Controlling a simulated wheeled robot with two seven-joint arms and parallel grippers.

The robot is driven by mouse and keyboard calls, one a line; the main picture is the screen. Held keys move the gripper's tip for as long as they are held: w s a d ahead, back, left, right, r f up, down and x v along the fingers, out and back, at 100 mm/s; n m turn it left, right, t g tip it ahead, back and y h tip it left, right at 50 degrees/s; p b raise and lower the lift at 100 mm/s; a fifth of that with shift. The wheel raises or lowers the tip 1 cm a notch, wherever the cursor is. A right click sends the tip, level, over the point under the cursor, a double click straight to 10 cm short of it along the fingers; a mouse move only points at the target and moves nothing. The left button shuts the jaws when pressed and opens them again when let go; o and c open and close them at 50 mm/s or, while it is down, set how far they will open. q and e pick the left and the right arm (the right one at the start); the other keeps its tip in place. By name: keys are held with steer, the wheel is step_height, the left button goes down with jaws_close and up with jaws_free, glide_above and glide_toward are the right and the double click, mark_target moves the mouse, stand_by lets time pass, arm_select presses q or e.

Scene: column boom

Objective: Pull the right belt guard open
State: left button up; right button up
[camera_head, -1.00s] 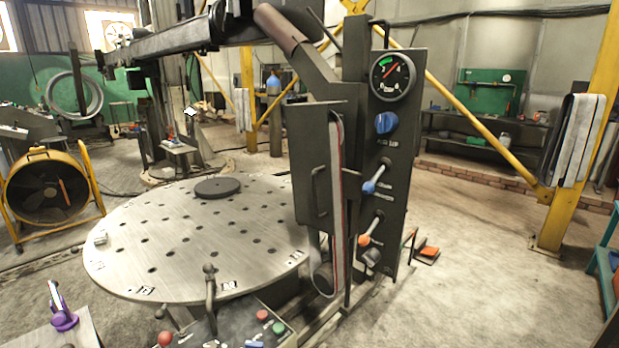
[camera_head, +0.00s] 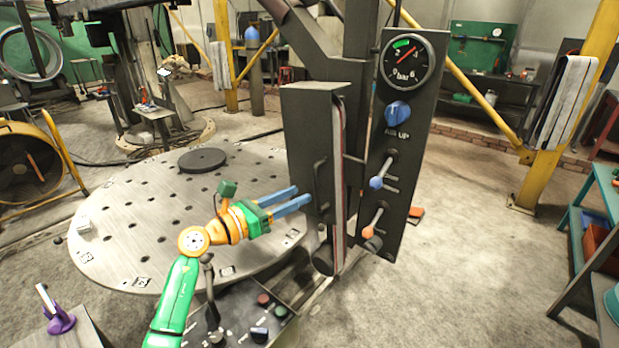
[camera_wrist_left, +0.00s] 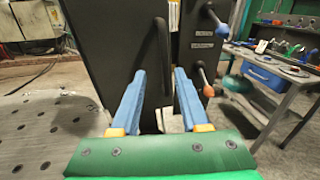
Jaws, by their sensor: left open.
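A dark belt guard (camera_head: 308,130) with an upright bar handle (camera_head: 319,185) stands beside a grey, red-edged belt (camera_head: 338,190) in the head view. I cannot tell whether the guard is fully shut. My left gripper (camera_head: 303,197) comes from the left with its blue fingers open, their tips close to the handle. In the left wrist view, the guard (camera_wrist_left: 110,45) fills the middle left. Its curved handle (camera_wrist_left: 164,50) appears ahead, in line with the gap between the fingers (camera_wrist_left: 160,72). I cannot see contact. My right gripper is not in view.
A control panel (camera_head: 411,110) with gauge, blue knob and levers stands just right of the guard. A round perforated table (camera_head: 140,215) lies under my left arm. A button console (camera_head: 245,320) is below. Open floor (camera_head: 470,270) lies to the right.

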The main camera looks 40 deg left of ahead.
mark_target(317, 189)
arm_select(q)
steer(key=x, duration=0.3)
steer(key=d+p+x, duration=0.1)
steer(key=x, duration=0.2)
steer(key=shift+p, duration=0.3)
steer(key=shift+w, duration=0.1)
steer(key=shift+a+f, duration=0.1)
steer(key=shift+a, duration=0.05)
jaws_close()
stand_by(0.7)
